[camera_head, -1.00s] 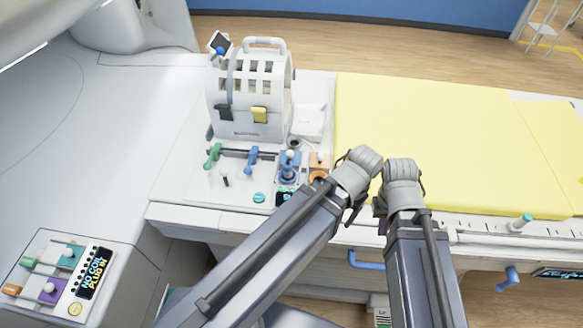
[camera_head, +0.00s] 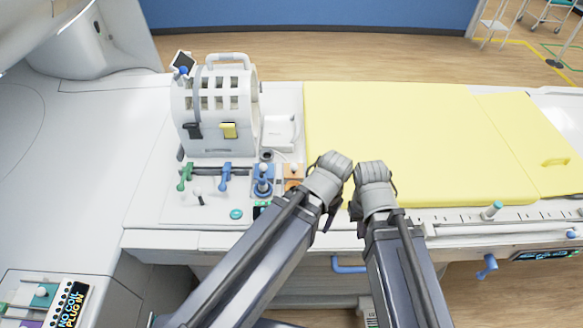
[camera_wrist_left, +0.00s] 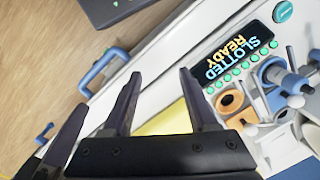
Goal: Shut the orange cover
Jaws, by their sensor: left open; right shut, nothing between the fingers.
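A small orange part (camera_head: 293,171) with a pale knob sits on the white panel, just right of a blue socket, partly behind my left forearm. In the left wrist view an orange ring (camera_wrist_left: 229,101) shows beside the lit "SLOTTED READY" display; I cannot tell which part is the cover or how far it stands open. My left gripper is open and empty in the left wrist view (camera_wrist_left: 160,75), apart from the orange ring, which lies right of its fingers. My right gripper (camera_head: 356,211) is shut and empty at the bed's near edge, its fingers mostly hidden.
A white head coil (camera_head: 213,110) with a handle stands on the panel behind blue (camera_head: 262,182) and green (camera_head: 185,177) fittings. A yellow mattress (camera_head: 420,140) fills the right. A blue handle (camera_head: 347,265) sticks out from the bed front. A console (camera_head: 45,300) is at lower left.

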